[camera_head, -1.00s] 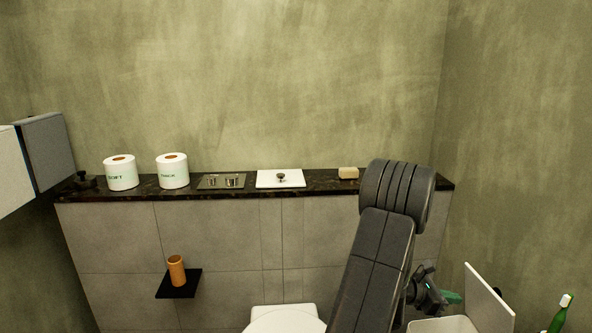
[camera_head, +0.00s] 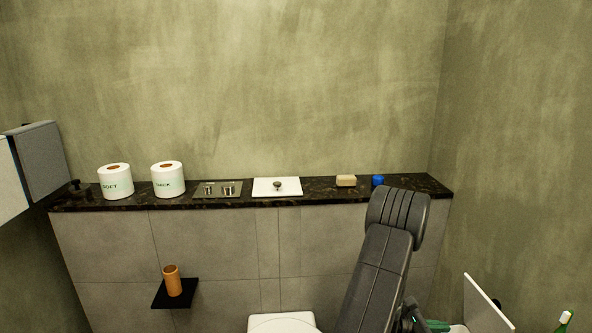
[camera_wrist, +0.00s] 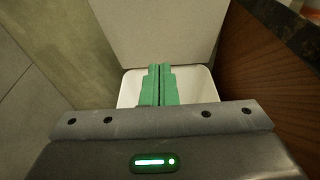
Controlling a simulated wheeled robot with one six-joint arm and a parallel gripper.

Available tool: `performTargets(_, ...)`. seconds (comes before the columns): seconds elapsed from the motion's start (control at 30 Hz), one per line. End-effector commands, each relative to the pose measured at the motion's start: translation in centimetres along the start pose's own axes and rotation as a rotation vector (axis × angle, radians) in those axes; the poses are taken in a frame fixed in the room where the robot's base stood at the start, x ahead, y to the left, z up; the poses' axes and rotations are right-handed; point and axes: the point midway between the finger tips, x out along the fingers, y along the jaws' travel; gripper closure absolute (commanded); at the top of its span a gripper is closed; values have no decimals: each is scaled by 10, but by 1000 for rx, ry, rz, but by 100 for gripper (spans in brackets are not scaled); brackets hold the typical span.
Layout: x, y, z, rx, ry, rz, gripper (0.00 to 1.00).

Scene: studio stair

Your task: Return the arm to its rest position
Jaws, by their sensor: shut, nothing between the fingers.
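My gripper (camera_wrist: 160,84) shows in the wrist view with its green fingers together and nothing between them. It points at a white open-topped bin (camera_wrist: 128,88), whose raised pale lid (camera_wrist: 160,30) stands behind the fingers. Whether the fingertips are above or inside the bin I cannot tell. In the head view my dark arm rises at the lower right, bent at its upper joint, and most of my gripper is hidden behind it or below the picture. The bin's raised lid (camera_head: 484,306) shows at the lower right.
A dark stone ledge (camera_head: 320,190) holds two paper rolls (camera_head: 115,181) (camera_head: 168,180), a metal plate (camera_head: 218,189), a white panel with a knob (camera_head: 291,187), a soap-like block (camera_head: 346,181) and a blue item (camera_head: 378,181). An orange cup (camera_head: 172,281) stands on a black shelf (camera_head: 160,301). A green bottle (camera_head: 560,325) is lower right.

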Motion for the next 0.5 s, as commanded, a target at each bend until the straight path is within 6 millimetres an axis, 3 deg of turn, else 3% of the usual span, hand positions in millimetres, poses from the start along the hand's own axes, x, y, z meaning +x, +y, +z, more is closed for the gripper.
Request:
performTargets(0.1, -24, 2, 2, -1, -1, 6, 100)
performTargets(0.5, -90, 1, 3, 0, -1, 5, 100)
